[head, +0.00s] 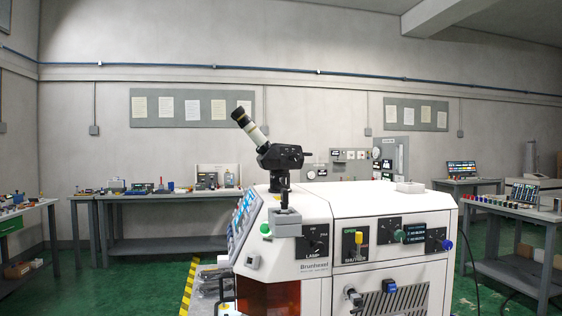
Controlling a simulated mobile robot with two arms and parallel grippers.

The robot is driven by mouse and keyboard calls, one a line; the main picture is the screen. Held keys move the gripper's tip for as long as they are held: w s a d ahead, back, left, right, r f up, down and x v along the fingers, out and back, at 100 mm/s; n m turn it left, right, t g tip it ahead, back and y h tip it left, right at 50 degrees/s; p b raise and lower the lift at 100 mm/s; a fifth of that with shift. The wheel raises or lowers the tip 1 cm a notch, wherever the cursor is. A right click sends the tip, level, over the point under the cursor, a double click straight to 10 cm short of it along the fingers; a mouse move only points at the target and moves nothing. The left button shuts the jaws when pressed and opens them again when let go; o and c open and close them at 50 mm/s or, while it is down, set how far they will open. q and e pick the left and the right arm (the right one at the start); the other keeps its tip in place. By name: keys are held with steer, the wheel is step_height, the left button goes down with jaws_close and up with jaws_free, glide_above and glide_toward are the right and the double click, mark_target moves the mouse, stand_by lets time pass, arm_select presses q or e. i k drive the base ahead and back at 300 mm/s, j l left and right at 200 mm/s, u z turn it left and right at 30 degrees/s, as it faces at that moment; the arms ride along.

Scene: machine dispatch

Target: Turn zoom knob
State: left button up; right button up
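A black knob sits on the LAMP panel (314,240). A yellow lever (358,238) is on the SHUTTER panel. A green knob (400,236) sits beside a small display, and a blue knob (446,244) is on the black panel at the right. Lower down are a black and silver knob (354,297) and another blue knob (389,286). Neither of my grippers shows in the head view.
A black microscope head with a white eyepiece tube (255,133) stands on top of the machine. Workbenches with small items stand at the back left (160,195), far left and right (520,214). Green floor is free at the left, beside a yellow-black stripe (187,287).

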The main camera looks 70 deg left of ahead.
mark_target(293, 157)
steer(key=i+u, duration=0.25)
steer(key=u, duration=0.25)
steer(key=i+u, duration=0.25)
steer(key=u, duration=0.25)
steer(key=i+l+u, duration=0.15)
steer(key=u, duration=0.35)
steer(key=i+u, duration=0.2)
steer(key=u, duration=0.25)
steer(key=i+l+u, duration=0.15)
steer(key=u, duration=0.3)
steer(key=i+l+u, duration=0.15)
steer(key=u, duration=0.25)
steer(key=k+l+z, duration=0.15)
steer(key=l, duration=0.2)
steer(key=k+l+z, duration=0.15)
steer(key=l, duration=0.25)
steer(key=k+l+z, duration=0.15)
steer(key=l, duration=0.25)
steer(key=k, duration=0.1)
